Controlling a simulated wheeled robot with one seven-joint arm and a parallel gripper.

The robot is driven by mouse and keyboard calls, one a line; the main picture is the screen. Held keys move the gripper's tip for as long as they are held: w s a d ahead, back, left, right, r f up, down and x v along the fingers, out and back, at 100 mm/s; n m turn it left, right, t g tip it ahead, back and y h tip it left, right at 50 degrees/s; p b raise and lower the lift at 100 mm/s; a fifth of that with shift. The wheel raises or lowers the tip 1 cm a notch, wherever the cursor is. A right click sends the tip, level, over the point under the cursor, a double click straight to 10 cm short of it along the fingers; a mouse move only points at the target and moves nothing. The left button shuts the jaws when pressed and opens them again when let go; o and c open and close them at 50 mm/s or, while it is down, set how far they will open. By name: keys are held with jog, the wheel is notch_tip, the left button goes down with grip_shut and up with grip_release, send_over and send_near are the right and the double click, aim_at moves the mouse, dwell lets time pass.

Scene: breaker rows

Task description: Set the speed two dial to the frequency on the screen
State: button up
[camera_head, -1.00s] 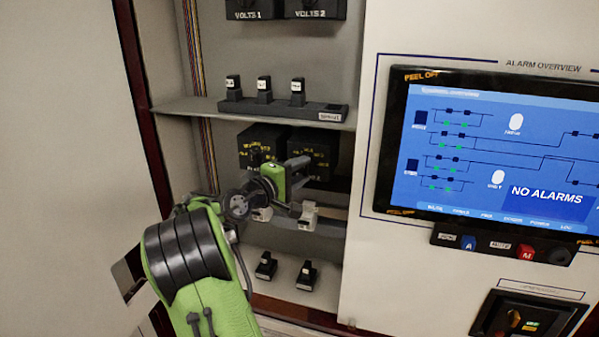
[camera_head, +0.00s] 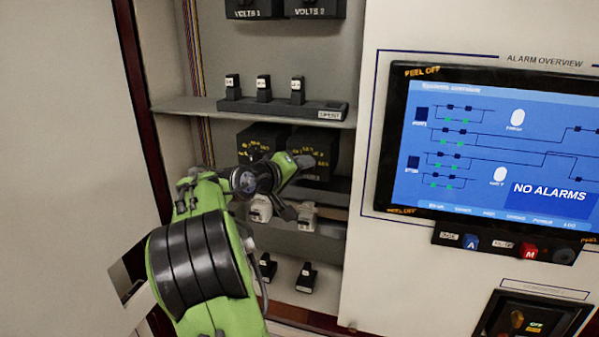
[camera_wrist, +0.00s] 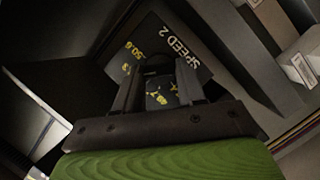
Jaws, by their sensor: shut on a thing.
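The speed two dial is a black box (camera_head: 325,143) with yellow marks, the right one of a pair under the shelf. In the wrist view its face (camera_wrist: 193,37) reads SPEED 2, with a yellow 50.6 beside it. My gripper (camera_head: 300,162) reaches this box, and in the wrist view my gripper (camera_wrist: 160,85) has its two fingers shut on the dial's dark knob (camera_wrist: 157,66). The fingers hide part of the knob and its pointer. The screen (camera_head: 490,150) shows a line diagram and NO ALARMS; I can read no frequency on it.
The other dial box (camera_head: 260,137) stands just to the left. Above is a shelf (camera_head: 190,105) with several black switches. White-handled switches (camera_head: 307,215) and black ones (camera_head: 306,277) sit below. The cabinet panel (camera_head: 365,270) borders the right side.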

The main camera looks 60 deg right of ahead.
dwell(0.4)
jog(key=o, duration=1)
jog(key=shift+o, duration=0.2)
jog(key=v, duration=1.5)
jog(key=shift+a+r+b, duration=0.2)
jog(key=shift+a+b, duration=0.15)
